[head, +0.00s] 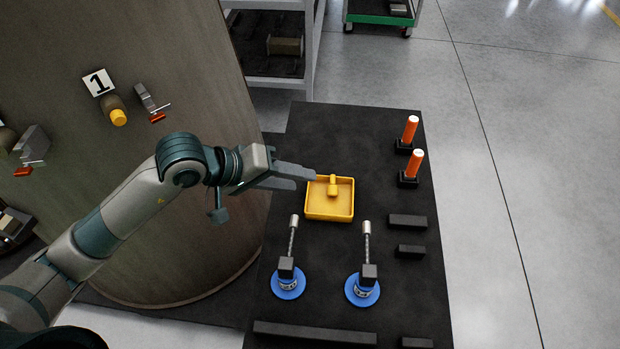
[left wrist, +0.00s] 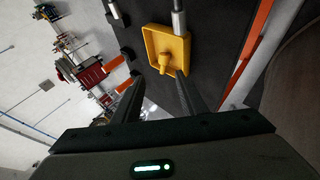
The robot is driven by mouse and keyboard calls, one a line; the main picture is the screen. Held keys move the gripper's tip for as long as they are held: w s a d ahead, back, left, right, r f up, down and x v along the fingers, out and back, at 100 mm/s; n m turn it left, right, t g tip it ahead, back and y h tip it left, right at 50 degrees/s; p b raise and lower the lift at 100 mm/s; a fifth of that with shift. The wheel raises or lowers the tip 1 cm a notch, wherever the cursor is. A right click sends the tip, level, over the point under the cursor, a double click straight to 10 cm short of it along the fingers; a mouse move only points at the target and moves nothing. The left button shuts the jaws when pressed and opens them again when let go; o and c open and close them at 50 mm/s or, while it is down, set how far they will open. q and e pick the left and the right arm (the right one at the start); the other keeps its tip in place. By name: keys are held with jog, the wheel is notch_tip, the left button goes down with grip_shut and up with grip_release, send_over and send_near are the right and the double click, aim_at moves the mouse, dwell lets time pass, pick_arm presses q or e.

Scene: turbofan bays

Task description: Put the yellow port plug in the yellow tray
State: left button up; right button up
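The yellow tray (head: 312,211) lies on the dark bench top, and the left wrist view also shows it (left wrist: 183,47). A yellow port plug (head: 333,186) is inside the tray, near its far side; it also shows in the left wrist view (left wrist: 160,58). My left gripper (head: 303,180) is at the tray's left edge, above the bench. Its fingers are spread apart in the left wrist view (left wrist: 158,86), with nothing between them. The plug is apart from the fingers. My right gripper is in no view.
Another yellow-ended fitting (head: 118,117) is on the brown cylinder beside label 1 (head: 98,83). Two blue-based stands (head: 288,283) (head: 362,289) with upright rods are near the tray. Two orange sticks (head: 410,131) (head: 415,165) stand right of the tray. Dark blocks (head: 408,221) lie along the right edge.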

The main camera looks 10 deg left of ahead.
pick_arm(q)
jog(key=shift+v, duration=1.4)
